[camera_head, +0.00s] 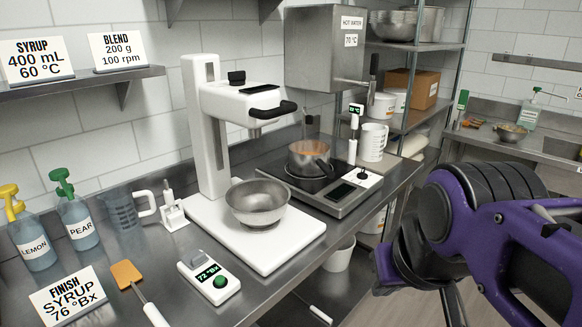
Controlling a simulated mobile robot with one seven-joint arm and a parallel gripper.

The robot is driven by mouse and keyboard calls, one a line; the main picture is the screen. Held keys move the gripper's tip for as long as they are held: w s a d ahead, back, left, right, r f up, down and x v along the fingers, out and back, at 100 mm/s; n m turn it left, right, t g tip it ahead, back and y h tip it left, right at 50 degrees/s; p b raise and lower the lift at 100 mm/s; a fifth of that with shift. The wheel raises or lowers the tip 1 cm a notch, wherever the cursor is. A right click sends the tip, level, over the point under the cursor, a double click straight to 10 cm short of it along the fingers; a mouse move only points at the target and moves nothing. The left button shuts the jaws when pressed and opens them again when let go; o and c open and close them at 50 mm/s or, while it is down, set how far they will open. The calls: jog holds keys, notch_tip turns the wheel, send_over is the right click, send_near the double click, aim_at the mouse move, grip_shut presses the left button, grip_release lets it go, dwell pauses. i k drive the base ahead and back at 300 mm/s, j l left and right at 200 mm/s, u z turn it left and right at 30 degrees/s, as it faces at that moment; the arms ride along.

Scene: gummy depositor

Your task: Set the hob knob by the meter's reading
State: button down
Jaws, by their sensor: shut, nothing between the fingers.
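The hob (270,170) stands right of centre on the steel counter. A steel pot (308,160) with orange contents sits on it. A small dark knob (363,173) shows on the white panel at the hob's right front, beside a dark display (341,190); its setting is too small to read. The white meter (195,268) lies at the front of the counter, with a green button, and its display reads 72 °Bx. A card (67,300) reads "FINISH SYRUP 76 °Bx". My purple and black arm is at the right, clear of the hob; my gripper's fingers cannot be seen.
A white mixer stand (207,130) with a steel bowl (257,203) stands left of the hob. A probe with a green display (356,108) and a white jug (373,142) are behind the knob. A spatula (126,274) lies left of the meter. Floor shows at lower right.

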aim_at(362, 176)
jog(key=i+l+u, duration=0.15)
jog(key=l, duration=0.25)
jog(key=i+l+u, duration=0.15)
jog(key=i+l, duration=0.2)
jog(key=i+l+u, duration=0.1)
jog(key=i+l, duration=0.15)
jog(key=l, duration=0.25)
